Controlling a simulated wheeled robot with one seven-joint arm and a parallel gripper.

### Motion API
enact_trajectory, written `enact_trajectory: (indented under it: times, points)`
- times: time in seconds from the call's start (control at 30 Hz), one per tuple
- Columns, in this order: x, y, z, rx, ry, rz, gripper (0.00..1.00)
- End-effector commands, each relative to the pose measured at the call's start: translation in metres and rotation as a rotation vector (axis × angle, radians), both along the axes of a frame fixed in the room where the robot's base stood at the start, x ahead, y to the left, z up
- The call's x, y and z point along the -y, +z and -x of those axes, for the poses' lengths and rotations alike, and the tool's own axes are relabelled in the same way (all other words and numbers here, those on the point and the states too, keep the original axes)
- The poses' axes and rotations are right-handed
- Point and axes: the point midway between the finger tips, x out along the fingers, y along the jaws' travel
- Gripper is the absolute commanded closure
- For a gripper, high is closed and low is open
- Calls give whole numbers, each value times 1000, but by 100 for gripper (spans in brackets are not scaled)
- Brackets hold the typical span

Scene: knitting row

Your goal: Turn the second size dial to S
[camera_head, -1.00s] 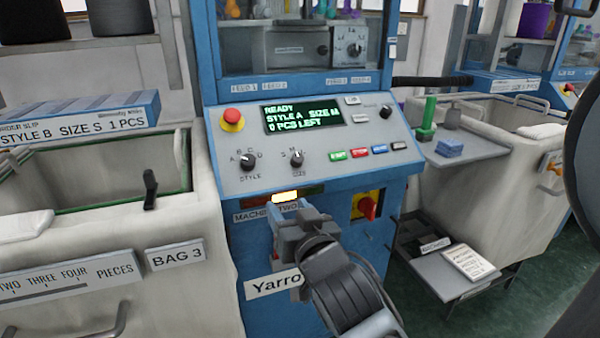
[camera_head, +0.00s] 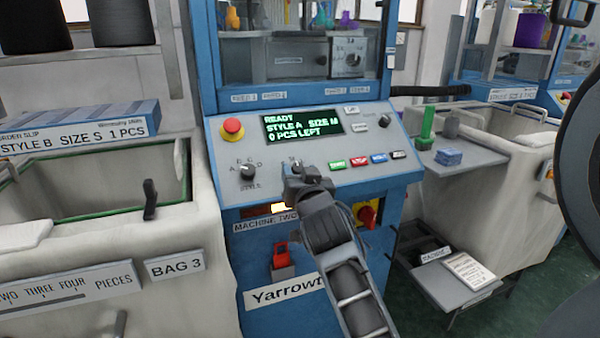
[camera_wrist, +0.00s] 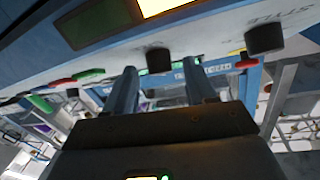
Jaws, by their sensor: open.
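The size dial (camera_wrist: 158,60) of machine two is a dark knob on the sloped grey panel (camera_head: 218,185). In the head view my gripper (camera_head: 297,172) is in front of it and hides most of it and its pointer. In the wrist view, which is turned upside down, the open fingers (camera_wrist: 160,72) point towards the panel, with the dial showing near the gap between their tips. I cannot tell whether they touch it. The green display (camera_head: 303,122) reads READY, STYLE A, SIZE M, 0 PCS LEFT.
The style dial (camera_head: 247,171) is left of the size dial, below the red stop button (camera_head: 232,129). Several coloured buttons (camera_head: 359,162) lie to the right. A red and yellow switch (camera_head: 367,215) is below the panel.

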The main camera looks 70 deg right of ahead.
Motion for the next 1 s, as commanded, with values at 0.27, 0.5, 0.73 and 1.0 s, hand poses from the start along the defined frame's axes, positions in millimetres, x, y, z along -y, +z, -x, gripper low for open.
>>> enact_trajectory:
  times: [0.27,0.5,0.73,1.0]
  points:
    - [1,0,-1,0,0,0,45]
    - [1,0,-1,0,1,0,68]
    - [1,0,-1,0,1,0,90]
    - [1,1,-1,-2,4,2,100]
